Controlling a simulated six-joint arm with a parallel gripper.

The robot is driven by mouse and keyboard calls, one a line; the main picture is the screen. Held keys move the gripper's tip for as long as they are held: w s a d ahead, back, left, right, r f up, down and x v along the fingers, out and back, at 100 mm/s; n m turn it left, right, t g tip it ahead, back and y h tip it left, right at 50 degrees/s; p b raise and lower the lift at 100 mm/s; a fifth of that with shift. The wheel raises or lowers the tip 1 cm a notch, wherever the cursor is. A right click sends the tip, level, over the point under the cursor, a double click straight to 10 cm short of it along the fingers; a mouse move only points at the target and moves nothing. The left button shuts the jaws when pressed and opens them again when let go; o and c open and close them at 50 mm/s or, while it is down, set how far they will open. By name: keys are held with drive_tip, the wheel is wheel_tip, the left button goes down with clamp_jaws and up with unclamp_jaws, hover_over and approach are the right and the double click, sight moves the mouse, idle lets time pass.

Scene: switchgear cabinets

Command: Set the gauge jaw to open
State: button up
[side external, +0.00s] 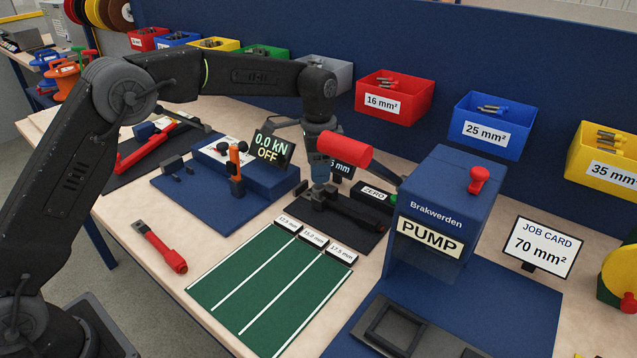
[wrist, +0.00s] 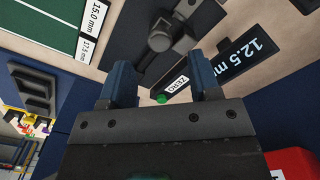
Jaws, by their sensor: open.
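The gauge (side external: 345,222) lies on a dark mat behind the green board; its jaw is partly hidden by my gripper in the side view. In the wrist view the gauge's dark jaw parts (wrist: 170,38) show at top centre, beyond my fingertips. Its display (wrist: 247,52) reads 12.5 mm. A ZERO label (wrist: 180,84) with a green button is seen between my fingers. My gripper (side external: 320,178) points down over the gauge, open, with nothing between its two blue fingers (wrist: 163,88). Whether a finger touches the gauge cannot be told.
The blue PUMP unit (side external: 430,225) stands right of the gauge; its red lever grip (side external: 345,149) reaches close to my gripper. The green board (side external: 265,290) with size labels lies in front. A force press (side external: 240,170) reading 0.0 kN OFF stands left. A red-handled tool (side external: 160,247) lies front left.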

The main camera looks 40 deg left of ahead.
sight(318, 186)
wheel_tip(318, 186, down, 5)
drive_tip(key=shift+r, duration=0.1)
idle(0.3)
clamp_jaws()
idle(0.4)
